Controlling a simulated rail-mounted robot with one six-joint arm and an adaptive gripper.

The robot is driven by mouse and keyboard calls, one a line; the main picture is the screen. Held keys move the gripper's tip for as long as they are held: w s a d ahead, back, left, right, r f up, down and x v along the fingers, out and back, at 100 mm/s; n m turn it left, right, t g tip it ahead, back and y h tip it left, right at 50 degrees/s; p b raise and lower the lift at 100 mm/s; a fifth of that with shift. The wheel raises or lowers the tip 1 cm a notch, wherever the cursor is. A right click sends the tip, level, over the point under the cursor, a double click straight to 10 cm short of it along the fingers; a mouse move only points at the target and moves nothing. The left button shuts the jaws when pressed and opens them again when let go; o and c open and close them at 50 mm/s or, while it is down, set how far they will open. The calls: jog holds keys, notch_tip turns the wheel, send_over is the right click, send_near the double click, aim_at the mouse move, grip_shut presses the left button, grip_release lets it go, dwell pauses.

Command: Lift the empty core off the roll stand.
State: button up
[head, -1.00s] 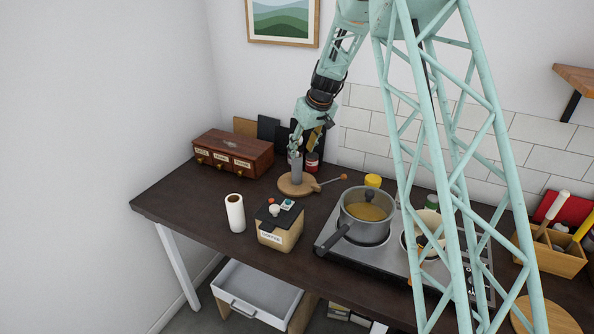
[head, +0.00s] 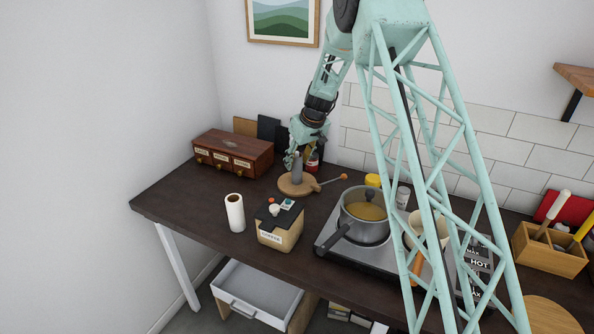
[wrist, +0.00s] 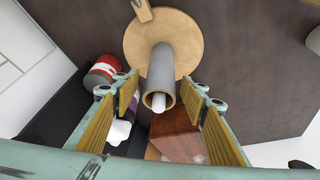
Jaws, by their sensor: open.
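The roll stand has a round wooden base (head: 290,188) on the dark counter; its base also shows in the wrist view (wrist: 184,24). A grey cardboard core (head: 297,171) stands upright on it. In the wrist view the core (wrist: 158,75) is seen from above, with the pale tip of the post (wrist: 158,103) inside its open end. My gripper (head: 292,161) is at the upper part of the core. In the wrist view my gripper (wrist: 164,98) is open, with one yellow-padded finger on either side of the core, and gaps show between pads and core.
A paper towel roll (head: 235,213) and a coffee box (head: 279,229) stand in front. A wooden drawer box (head: 233,155) is to the left, a red-labelled can (wrist: 103,70) close behind the core. A pot (head: 365,222) sits on the stove at right.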

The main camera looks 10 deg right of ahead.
aim_at(295, 168)
jog(key=shift+f, duration=0.1)
jog(key=shift+x, duration=2.5)
jog(key=shift+c, duration=0.5)
jog(key=c, duration=0.6)
jog(key=shift+c, duration=0.2)
